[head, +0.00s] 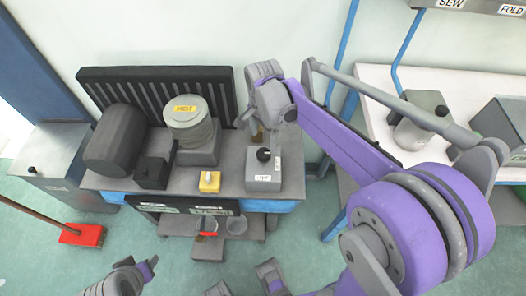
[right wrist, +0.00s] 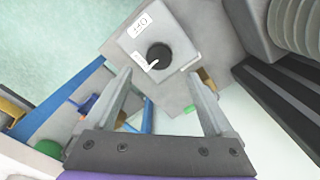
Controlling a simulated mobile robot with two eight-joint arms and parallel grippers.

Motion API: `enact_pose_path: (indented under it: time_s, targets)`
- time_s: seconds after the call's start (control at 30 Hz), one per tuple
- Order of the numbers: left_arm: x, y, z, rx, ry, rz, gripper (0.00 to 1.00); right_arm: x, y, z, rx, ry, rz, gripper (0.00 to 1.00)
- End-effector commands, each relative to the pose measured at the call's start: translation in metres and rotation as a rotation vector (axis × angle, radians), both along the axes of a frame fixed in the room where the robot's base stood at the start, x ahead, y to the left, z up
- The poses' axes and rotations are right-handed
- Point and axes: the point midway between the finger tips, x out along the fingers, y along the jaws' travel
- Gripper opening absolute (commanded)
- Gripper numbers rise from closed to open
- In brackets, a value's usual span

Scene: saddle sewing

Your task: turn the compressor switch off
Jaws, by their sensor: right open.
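The compressor switch is most likely the grey box (head: 263,172) with a round black knob (head: 263,154) at the right front of the grey workbench. In the right wrist view the box (right wrist: 180,32) and knob (right wrist: 158,56) show clearly. One white label (right wrist: 139,24) reads OFF upside down. The knob's white mark points to the lower left, toward a second label partly hidden by it. My right gripper (head: 252,127) is just behind the box, open and empty. Its fingers (right wrist: 158,76) show apart, with the knob beyond them. Grey and purple parts of mine at the bottom edge do not clearly show the left jaws.
A pot marked HOT (head: 187,125), a dark cylinder (head: 117,140), a black box (head: 152,172) and a small yellow box (head: 210,181) stand left of the switch. A black ribbed panel (head: 150,80) stands behind. A white table (head: 375,85) is at right.

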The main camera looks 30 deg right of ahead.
Motion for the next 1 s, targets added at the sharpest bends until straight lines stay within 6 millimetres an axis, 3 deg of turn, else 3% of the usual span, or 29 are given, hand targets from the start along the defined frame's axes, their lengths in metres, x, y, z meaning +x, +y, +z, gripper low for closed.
enact_pose_path:
  time_s: [0.2, 0.4, 0.8, 1.0]
  targets:
    - [-0.001, 0.0, -0.01, 0.0, 0.003, 0.0, 0.5, 0.0, 0.0, -0.045, 0.0, -0.001, 0.002, 0.88]
    - [-0.001, 0.0, -0.015, 0.0, 0.005, 0.0, 0.5, 0.0, 0.0, -0.07, 0.0, -0.001, 0.002, 0.88]
    - [-0.001, 0.0, -0.016, 0.0, 0.005, 0.0, 0.5, 0.0, 0.0, -0.078, 0.0, -0.001, 0.003, 0.88]
    - [-0.001, 0.0, -0.016, 0.0, 0.005, 0.0, 0.5, 0.0, 0.0, -0.078, 0.0, -0.001, 0.003, 0.54]
